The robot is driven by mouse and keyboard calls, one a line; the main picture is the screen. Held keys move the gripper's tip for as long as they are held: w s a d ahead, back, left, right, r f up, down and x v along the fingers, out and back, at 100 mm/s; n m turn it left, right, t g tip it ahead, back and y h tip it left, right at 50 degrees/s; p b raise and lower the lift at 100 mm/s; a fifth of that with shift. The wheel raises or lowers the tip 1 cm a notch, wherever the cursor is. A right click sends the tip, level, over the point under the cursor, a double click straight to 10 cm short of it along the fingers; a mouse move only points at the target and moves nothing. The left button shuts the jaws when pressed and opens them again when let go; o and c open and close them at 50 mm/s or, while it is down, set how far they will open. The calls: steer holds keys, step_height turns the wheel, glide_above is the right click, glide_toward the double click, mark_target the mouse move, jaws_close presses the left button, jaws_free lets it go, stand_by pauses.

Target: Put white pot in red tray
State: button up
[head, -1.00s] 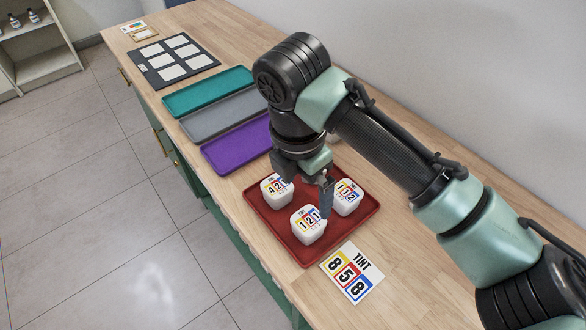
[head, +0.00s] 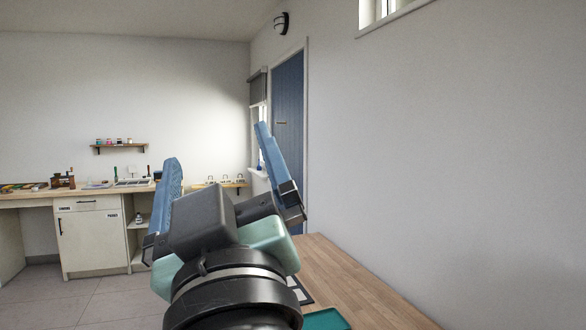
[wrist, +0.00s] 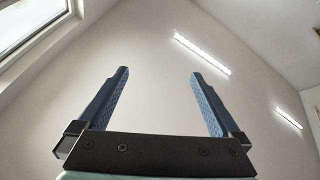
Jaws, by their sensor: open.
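My gripper (head: 218,150) is raised in front of the head camera with its two blue fingers spread apart and pointing up. It is open and nothing is between the fingers; the wrist view also shows the empty open gripper (wrist: 160,85) against the ceiling. The red tray and the white pots are out of view in both current views. Only a corner of the teal tray (head: 327,320) shows at the bottom edge of the head view.
The wooden worktop (head: 350,280) runs along the right wall, with part of a dark board (head: 300,290) on it. Across the room stand a white cabinet (head: 92,240) and a bench below a small shelf (head: 122,147). A blue door (head: 288,130) is at the back.

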steer(key=s+d+r+m+t+h, duration=0.3)
steer(key=s+d+m+t+h, duration=0.1)
steer(key=s+d+m+h, duration=0.2)
steer(key=shift+s+d+r+m+t+h, duration=0.4)
steer(key=shift+s+m, duration=0.4)
steer(key=shift+m, duration=0.3)
step_height(320, 180, up, 7)
steer(key=p, duration=0.6)
steer(key=shift+f+p, duration=0.15)
steer(key=shift+p, duration=0.2)
steer(key=shift+a, duration=0.1)
